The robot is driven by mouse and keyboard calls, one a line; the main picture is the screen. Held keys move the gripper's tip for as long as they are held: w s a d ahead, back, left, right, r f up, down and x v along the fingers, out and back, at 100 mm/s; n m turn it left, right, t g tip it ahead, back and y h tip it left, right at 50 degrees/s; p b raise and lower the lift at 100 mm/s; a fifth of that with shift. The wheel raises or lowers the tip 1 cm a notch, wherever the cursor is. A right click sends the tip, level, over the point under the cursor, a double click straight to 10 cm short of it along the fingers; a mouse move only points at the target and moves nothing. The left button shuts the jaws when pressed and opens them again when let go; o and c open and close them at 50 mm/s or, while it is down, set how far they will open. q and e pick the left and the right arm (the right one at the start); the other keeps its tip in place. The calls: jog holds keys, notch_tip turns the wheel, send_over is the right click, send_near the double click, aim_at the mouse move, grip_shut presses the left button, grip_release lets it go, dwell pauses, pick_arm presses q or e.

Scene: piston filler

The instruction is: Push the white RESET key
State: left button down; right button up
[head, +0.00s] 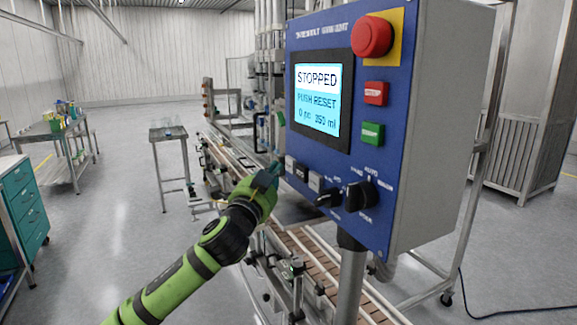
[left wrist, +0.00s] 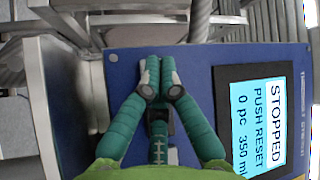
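The blue control panel (head: 345,175) has a row of small keys along its lower left. A pale key (head: 315,182) shows there, with others to its left; their labels are too small to read, so I cannot tell which is RESET. The lit screen (head: 317,98) reads STOPPED and PUSH RESET; it also shows in the left wrist view (left wrist: 258,125). My left gripper (head: 275,170) is at the left end of the key row. In the left wrist view its teal fingers (left wrist: 158,75) are together, with nothing seen held, and cover the keys. Contact cannot be told.
A red mushroom button (head: 371,36), a red key (head: 375,93), a green key (head: 372,133) and black rotary knobs (head: 361,196) are also on the panel. A conveyor (head: 310,262) runs below. A small table (head: 168,134) stands to the left.

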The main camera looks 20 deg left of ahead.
pick_arm(q)
jog(key=shift+w+d, duration=0.1)
jog(key=shift+w, duration=0.05)
jog(key=shift+w+d, duration=0.2)
dwell(0.3)
jog(key=shift+w+d, duration=0.25)
dwell(0.8)
jog(key=shift+s+a, duration=0.1)
jog(key=shift+a, duration=0.05)
jog(key=shift+s+a, duration=0.4)
jog(key=shift+s, duration=0.1)
dwell(0.3)
jog(key=shift+s+a, duration=0.45)
jog(key=s+a, duration=0.2)
jog(key=shift+s+a, duration=0.2)
jog(key=shift+s, duration=0.2)
